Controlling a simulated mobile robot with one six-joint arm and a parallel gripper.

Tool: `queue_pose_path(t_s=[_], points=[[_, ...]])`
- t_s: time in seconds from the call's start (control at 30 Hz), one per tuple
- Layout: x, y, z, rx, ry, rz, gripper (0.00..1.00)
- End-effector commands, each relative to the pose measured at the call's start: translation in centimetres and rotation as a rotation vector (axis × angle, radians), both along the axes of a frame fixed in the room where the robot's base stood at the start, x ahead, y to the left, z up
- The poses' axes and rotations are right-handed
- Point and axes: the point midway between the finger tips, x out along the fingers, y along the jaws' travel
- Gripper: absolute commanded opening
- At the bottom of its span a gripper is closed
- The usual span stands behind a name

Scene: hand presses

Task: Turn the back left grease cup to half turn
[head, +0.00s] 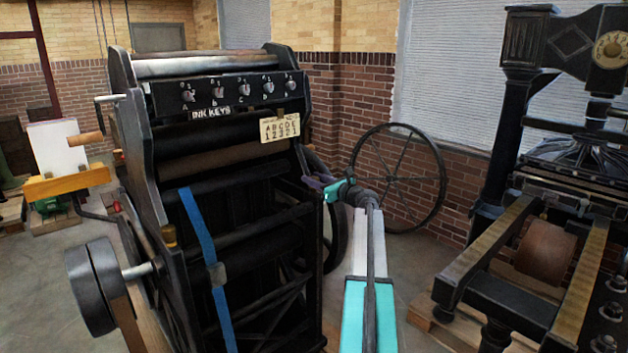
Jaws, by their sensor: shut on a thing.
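The black press (215,180) with a row of ink keys stands left of centre. My gripper (314,183) is at the right side of this press, beside a dark bar on its frame. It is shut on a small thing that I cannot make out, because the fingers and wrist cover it. A brass grease cup (168,235) shows on the press's left side frame, well apart from my gripper. I cannot tell which cup is the back left one, or read any cup's turn.
A spoked wheel (398,178) stands behind my arm near the brick wall. A second press (560,190) with long rails fills the right. A blue strap (207,265) hangs down the black press's front. A grey roller wheel (95,280) juts out at the left. Floor shows between the presses.

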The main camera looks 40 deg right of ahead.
Motion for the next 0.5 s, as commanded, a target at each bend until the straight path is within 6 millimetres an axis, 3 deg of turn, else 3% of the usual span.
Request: queue_pose_path(t_s=[0.5], points=[[0.0, 0.01, 0.04, -0.001, 0.0, -0.113, 0.09]])
